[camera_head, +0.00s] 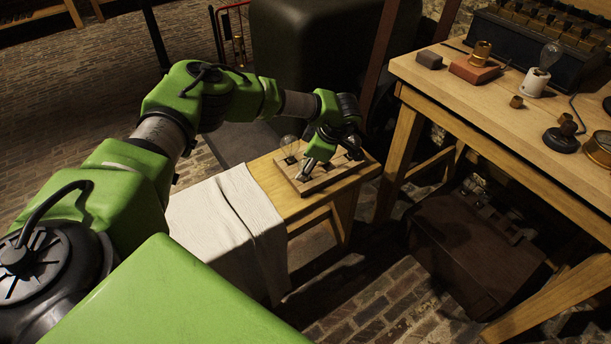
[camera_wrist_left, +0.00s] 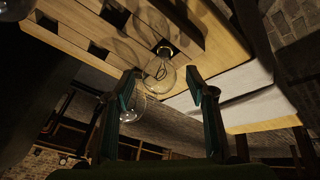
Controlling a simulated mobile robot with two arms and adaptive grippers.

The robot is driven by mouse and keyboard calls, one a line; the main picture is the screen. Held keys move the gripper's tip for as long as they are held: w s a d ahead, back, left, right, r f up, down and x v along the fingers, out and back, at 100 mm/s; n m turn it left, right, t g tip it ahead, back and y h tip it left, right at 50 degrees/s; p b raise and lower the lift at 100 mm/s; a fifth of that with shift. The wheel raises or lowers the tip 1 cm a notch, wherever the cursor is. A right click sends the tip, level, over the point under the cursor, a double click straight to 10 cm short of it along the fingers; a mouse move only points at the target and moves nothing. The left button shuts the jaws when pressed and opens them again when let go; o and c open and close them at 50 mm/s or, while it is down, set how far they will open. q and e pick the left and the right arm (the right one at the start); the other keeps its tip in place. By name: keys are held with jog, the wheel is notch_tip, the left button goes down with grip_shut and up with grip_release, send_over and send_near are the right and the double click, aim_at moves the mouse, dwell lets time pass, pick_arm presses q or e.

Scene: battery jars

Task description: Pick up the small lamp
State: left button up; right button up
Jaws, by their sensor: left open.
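A clear glass lamp (camera_head: 289,147) stands upright at the left end of a wooden block with square holes (camera_head: 316,184) on a small bench. My left gripper (camera_head: 331,160) is over this block, to the right of that lamp, with its fingers pointing down. In the left wrist view my open gripper (camera_wrist_left: 163,73) has a small clear lamp (camera_wrist_left: 158,75) between its fingertips, apparently untouched. A larger glass lamp (camera_wrist_left: 131,106) shows beside the left finger, and part of another (camera_wrist_left: 15,8) is at the top left corner. The gripper hides part of the block in the head view.
A white cloth (camera_head: 225,215) hangs over the bench's near end. A workbench (camera_head: 480,105) at right carries a lamp (camera_head: 550,55) in a white holder (camera_head: 534,82), a brass piece on a red block (camera_head: 474,71), and a black round base (camera_head: 561,140). A dark chest (camera_head: 470,255) sits beneath.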

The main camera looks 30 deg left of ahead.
pick_arm(q)
jog(key=shift+x, duration=1.05)
pick_arm(e)
jog(key=shift+r, duration=0.8)
pick_arm(q)
jog(key=c, duration=1.1)
jog(key=shift+r, duration=0.1)
